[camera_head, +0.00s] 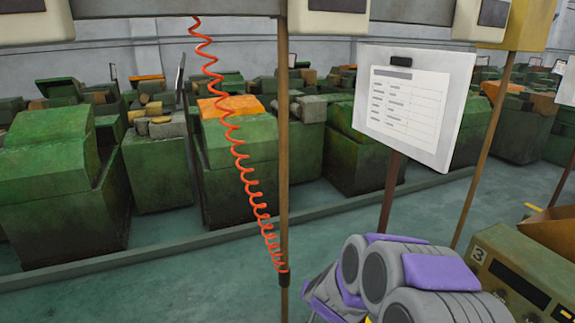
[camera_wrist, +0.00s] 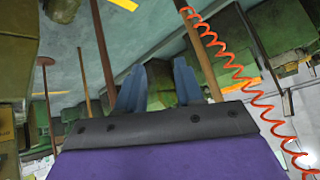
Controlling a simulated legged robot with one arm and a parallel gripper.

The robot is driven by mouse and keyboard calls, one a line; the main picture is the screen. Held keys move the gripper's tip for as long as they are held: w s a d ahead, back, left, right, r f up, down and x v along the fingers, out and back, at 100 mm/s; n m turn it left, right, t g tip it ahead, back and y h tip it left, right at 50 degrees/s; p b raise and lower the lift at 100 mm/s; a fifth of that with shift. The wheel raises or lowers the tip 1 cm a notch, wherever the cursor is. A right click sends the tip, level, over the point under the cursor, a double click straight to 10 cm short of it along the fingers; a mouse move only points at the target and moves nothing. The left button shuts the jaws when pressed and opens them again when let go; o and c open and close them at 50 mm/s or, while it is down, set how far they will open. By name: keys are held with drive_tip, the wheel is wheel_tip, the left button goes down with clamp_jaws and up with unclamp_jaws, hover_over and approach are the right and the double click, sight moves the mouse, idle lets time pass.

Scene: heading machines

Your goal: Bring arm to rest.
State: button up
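My arm (camera_head: 408,275), grey with purple covers, shows at the bottom right of the head view, folded in close to the camera. My gripper (camera_wrist: 160,76) shows in the wrist view as two blue fingers beyond a dark grey bar and a purple cover. The fingers stand apart with a gap between them, and I see nothing held. In the head view I cannot make out the fingertips clearly.
An orange coiled hose (camera_head: 240,150) hangs beside a brown post (camera_head: 284,170) close in front; the hose also shows in the wrist view (camera_wrist: 240,85). A white sign board (camera_head: 415,105) stands behind my arm. A control box (camera_head: 515,270) is at right. Green machines (camera_head: 165,170) line the back.

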drive_tip(key=s+a+r+n+g+y+b, duration=0.2)
drive_tip(key=s+a+r+y, duration=0.15)
drive_tip(key=s, duration=0.45)
drive_tip(key=s+d+r+g+h+b, duration=0.1)
drive_tip(key=s+d+g, duration=0.1)
drive_tip(key=s, duration=0.9)
drive_tip(key=s+d+r+g+h+b, duration=0.1)
drive_tip(key=s+d+g, duration=0.2)
drive_tip(key=s, duration=0.9)
drive_tip(key=s+d+r+n+g+h+b, duration=0.1)
drive_tip(key=s+d+g+b, duration=0.1)
drive_tip(key=s, duration=0.9)
drive_tip(key=shift+s+d+r+g, duration=0.2)
drive_tip(key=shift+d+g, duration=0.4)
drive_tip(key=shift+d, duration=0.5)
drive_tip(key=shift+h, duration=0.25)
